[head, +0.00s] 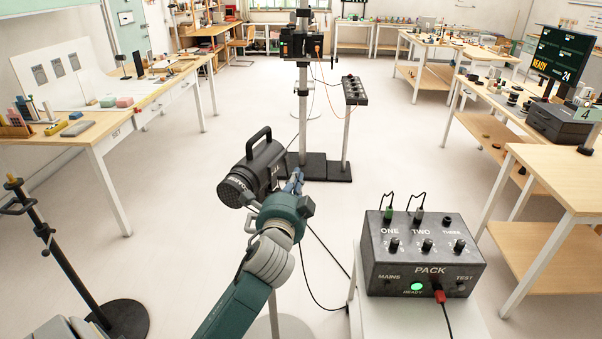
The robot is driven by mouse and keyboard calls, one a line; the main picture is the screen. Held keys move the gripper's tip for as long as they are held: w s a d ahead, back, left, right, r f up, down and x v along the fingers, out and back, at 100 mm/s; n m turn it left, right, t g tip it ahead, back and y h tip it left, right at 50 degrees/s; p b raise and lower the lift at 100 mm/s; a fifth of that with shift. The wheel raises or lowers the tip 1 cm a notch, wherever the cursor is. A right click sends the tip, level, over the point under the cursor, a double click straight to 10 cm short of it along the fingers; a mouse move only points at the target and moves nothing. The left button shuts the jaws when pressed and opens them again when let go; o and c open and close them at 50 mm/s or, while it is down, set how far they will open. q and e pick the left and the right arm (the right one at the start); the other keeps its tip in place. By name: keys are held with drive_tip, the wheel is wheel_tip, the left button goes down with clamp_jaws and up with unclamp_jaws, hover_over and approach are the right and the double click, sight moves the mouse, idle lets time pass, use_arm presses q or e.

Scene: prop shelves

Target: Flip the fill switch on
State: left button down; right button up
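I see no switch labelled FILL. A dark box (425,262) marked PACK stands on a white stand at the lower right. It has knobs under ONE, TWO and THREE, controls by MAINS and TEST, and a lit green READY lamp (416,287). A black lamp head (255,170) with a top handle and a honeycomb front is at the centre. My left gripper (295,181) is beside the lamp head's right end. My own wrist mostly hides its fingers, so I cannot tell whether it touches the lamp or is open. My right gripper is out of view.
A black-based stand holds dark equipment (300,46), with a small control box (355,90) on a pole beside it. Cables lie on the floor. Workbenches with props line the left (137,114) and right. A screen (558,53) reads READY 24.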

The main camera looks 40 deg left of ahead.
use_arm(q)
drive_tip(key=shift+s+d+r, duration=0.2)
drive_tip(key=shift+s+d, duration=0.75)
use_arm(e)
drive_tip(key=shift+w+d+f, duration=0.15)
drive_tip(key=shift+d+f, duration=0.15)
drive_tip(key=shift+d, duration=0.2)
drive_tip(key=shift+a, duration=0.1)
